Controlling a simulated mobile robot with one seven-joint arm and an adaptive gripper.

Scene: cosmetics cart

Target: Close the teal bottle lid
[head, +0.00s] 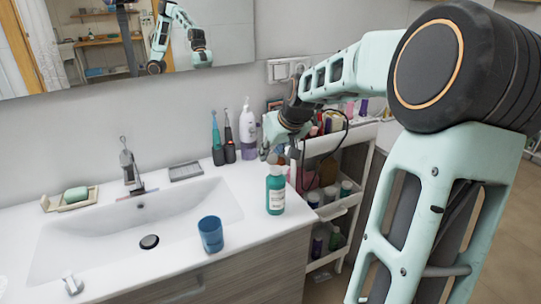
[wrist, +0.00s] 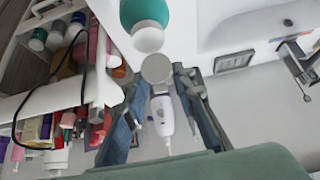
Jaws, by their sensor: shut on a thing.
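The teal bottle (head: 275,193) stands upright on the counter, right of the sink, with a pale top. In the wrist view the teal bottle (wrist: 138,12) is at the top edge, its white top (wrist: 148,37) toward my gripper. A round grey-white disc, apparently the lid (wrist: 156,68), lies between my fingertips, right by the bottle's white top. I cannot tell whether the two are joined. My gripper (wrist: 158,76) is shut on this disc. In the head view my gripper (head: 266,150) is above and behind the bottle, partly hidden by my arm.
A blue cup (head: 210,234) stands at the counter's front, left of the bottle. A white and purple pump bottle (head: 248,132) and two electric toothbrushes (head: 223,145) stand behind. The crowded cosmetics cart (head: 345,205) is at the right. The sink (head: 120,225) is at the left.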

